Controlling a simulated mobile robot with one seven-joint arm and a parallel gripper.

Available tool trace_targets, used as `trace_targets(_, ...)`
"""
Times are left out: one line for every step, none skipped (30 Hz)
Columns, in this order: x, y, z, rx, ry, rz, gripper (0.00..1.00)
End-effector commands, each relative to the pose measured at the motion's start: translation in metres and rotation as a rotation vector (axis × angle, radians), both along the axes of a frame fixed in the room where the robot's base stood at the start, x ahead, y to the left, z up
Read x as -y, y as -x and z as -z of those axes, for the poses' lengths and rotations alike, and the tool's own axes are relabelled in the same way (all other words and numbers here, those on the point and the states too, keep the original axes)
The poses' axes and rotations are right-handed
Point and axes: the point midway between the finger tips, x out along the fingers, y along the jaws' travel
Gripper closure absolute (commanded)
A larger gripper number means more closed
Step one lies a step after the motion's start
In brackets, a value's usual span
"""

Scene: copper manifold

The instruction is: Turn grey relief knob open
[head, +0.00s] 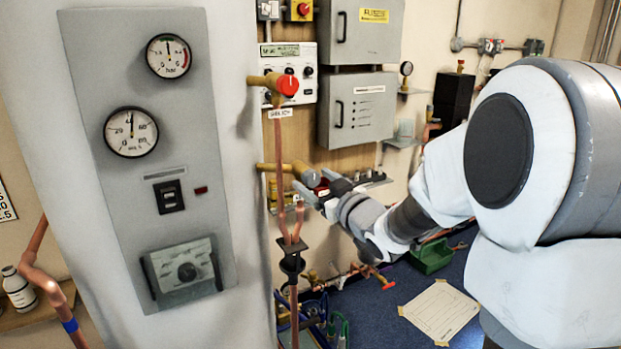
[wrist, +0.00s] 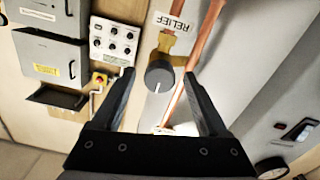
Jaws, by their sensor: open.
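In the head view the grey knob (head: 311,178) shows at the end of a brass stem on the side of the grey cabinet. My gripper (wrist: 158,80) is open, with one finger on each side of the knob. Gaps show between the fingers and the knob in the wrist view. In the head view my gripper (head: 318,190) is at the knob, and its fingers are partly hard to make out.
A red knob (head: 288,86) on a brass valve is above the grey one. Copper pipes (head: 280,175) run down close beside the valve. The grey cabinet (head: 90,60) stands left. Wall boxes (head: 360,110) are behind. Blue floor (head: 370,310) is below.

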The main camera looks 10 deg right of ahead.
Motion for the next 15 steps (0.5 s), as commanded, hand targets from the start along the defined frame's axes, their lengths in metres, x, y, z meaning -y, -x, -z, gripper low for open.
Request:
trace_targets(0.0006, 0.0003, -0.0002, 0.000, 0.000, 0.000, 0.23)
trace_targets(0.0007, 0.0005, -0.0002, 0.000, 0.000, 0.000, 0.23)
trace_targets(0.0008, 0.0006, -0.0002, 0.000, 0.000, 0.000, 0.23)
trace_targets(0.0009, 0.0006, -0.0001, 0.000, 0.000, 0.000, 0.23)
trace_targets(0.0009, 0.0006, -0.0001, 0.000, 0.000, 0.000, 0.23)
trace_targets(0.0010, 0.0007, -0.0001, 0.000, 0.000, 0.000, 0.23)
trace_targets(0.0010, 0.0007, -0.0001, 0.000, 0.000, 0.000, 0.23)
trace_targets(0.0010, 0.0007, -0.0001, 0.000, 0.000, 0.000, 0.23)
trace_targets(0.0010, 0.0007, -0.0001, 0.000, 0.000, 0.000, 0.23)
trace_targets(0.0009, 0.0008, -0.0001, 0.000, 0.000, 0.000, 0.23)
trace_targets(0.0008, 0.0007, -0.0001, 0.000, 0.000, 0.000, 0.23)
trace_targets(0.0008, 0.0007, -0.0001, 0.000, 0.000, 0.000, 0.23)
trace_targets(0.0008, 0.0007, -0.0001, 0.000, 0.000, 0.000, 0.27)
trace_targets(0.0008, 0.0007, -0.0001, 0.000, 0.000, 0.000, 0.32)
trace_targets(0.0007, 0.0007, -0.0001, 0.000, 0.000, 0.000, 0.40)
